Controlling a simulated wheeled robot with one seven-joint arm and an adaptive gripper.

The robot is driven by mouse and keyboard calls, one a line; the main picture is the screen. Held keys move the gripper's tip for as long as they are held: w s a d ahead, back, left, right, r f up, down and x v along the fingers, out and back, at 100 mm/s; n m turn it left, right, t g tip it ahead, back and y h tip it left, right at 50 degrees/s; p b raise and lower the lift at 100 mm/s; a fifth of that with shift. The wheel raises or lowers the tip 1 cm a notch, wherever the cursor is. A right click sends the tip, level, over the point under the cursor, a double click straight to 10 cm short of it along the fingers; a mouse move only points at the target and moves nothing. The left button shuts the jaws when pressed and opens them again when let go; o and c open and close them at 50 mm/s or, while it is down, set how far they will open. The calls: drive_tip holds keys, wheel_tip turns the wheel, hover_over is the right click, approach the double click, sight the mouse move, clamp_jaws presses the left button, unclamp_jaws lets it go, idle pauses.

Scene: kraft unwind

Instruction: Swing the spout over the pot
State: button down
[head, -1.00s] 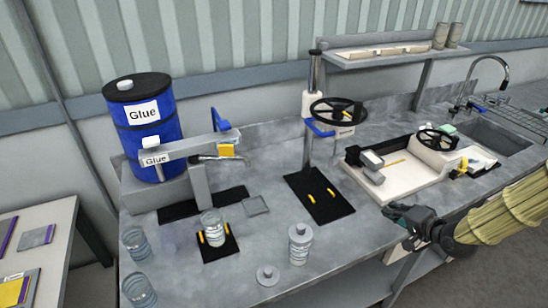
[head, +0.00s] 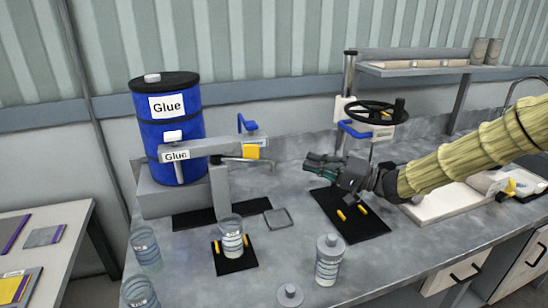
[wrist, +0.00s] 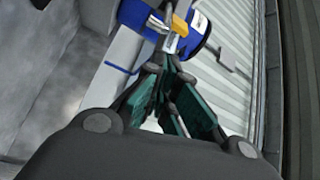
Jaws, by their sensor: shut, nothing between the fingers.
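The spout (head: 232,157) is a thin grey metal pipe on the glue stand, below a grey arm with a Glue label. It points to the right, with a yellow block (head: 251,152) near its end. The pot, a clear glass jar (head: 231,240), stands upright on a small black mat in front of the stand, and the spout's end is to its right and behind it. My gripper (head: 312,163) is shut and empty, to the right of the spout and apart from it. The wrist view shows the yellow block (wrist: 181,22) beyond my fingertips.
A blue glue drum (head: 180,120) stands behind the spout. A press with a black handwheel (head: 375,112) stands behind my arm. A lidded jar (head: 327,262) and loose lid (head: 289,295) are in front. Two glass jars (head: 145,248) stand at left.

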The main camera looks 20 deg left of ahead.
drive_tip(key=shift+a, duration=0.1)
drive_tip(key=w+a+p, duration=0.1)
drive_tip(key=a+p, duration=0.1)
drive_tip(key=a, duration=0.7)
drive_tip(key=shift+w+a+r, duration=0.15)
drive_tip(key=shift+a+r, duration=0.2)
drive_tip(key=shift+r, duration=0.1)
